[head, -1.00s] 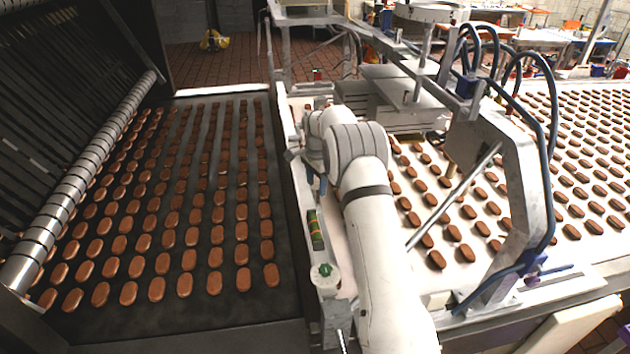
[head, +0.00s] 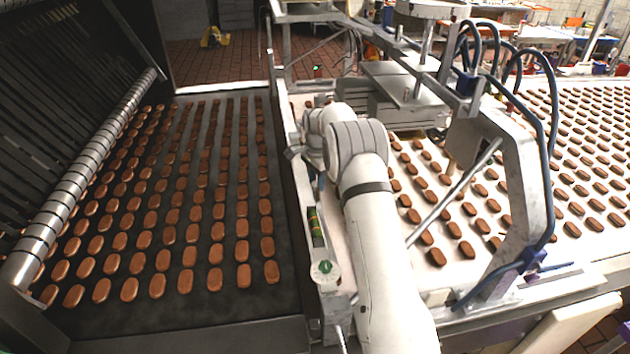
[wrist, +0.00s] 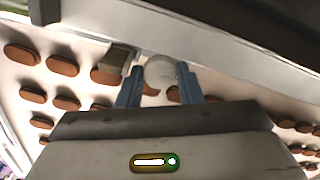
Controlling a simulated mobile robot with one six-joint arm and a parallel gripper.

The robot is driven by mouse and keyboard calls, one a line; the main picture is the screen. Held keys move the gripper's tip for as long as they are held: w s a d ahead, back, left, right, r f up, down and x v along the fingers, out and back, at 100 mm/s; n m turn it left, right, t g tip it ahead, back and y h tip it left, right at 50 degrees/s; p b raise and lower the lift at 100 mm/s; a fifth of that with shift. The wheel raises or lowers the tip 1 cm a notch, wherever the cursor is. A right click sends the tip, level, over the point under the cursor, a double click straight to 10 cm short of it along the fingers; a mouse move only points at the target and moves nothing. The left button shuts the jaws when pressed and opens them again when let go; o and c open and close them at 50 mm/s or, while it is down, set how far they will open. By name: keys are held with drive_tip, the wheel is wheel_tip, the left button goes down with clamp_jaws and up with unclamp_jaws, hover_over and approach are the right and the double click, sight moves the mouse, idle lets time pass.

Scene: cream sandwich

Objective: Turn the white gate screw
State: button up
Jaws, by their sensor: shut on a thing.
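The white gate screw (wrist: 160,70) shows in the wrist view as a pale round head at the edge of a light metal rail. My gripper (wrist: 160,80) has its two blue fingers on either side of the screw and is shut on it. The screw's underside is hidden by the gripper body. In the head view my own arm covers the screw and most of the gripper, so the screw cannot be made out there.
Brown biscuits lie in rows on the dark belt (head: 110,312) at left and the white belt (head: 590,248) at right. A metal frame (head: 525,190) with blue hoses stands right of my arm.

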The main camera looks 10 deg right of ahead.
drive_tip(key=n+b, duration=0.2)
drive_tip(key=n, duration=0.1)
drive_tip(key=n+b, duration=0.1)
drive_tip(key=n, duration=0.2)
drive_tip(key=shift+n+b, duration=0.35)
drive_tip(key=shift+n, duration=0.05)
drive_tip(key=n+b, duration=0.1)
drive_tip(key=n, duration=0.2)
drive_tip(key=shift+r+n, duration=0.1)
drive_tip(key=shift+n, duration=0.2)
drive_tip(key=n, duration=0.3)
drive_tip(key=shift+n, duration=0.4)
drive_tip(key=n+b, duration=0.1)
drive_tip(key=n, duration=0.4)
drive_tip(key=shift+w+r, duration=0.1)
drive_tip(key=n, duration=0.5)
drive_tip(key=shift+r+n, duration=0.1)
drive_tip(key=shift+n, duration=0.3)
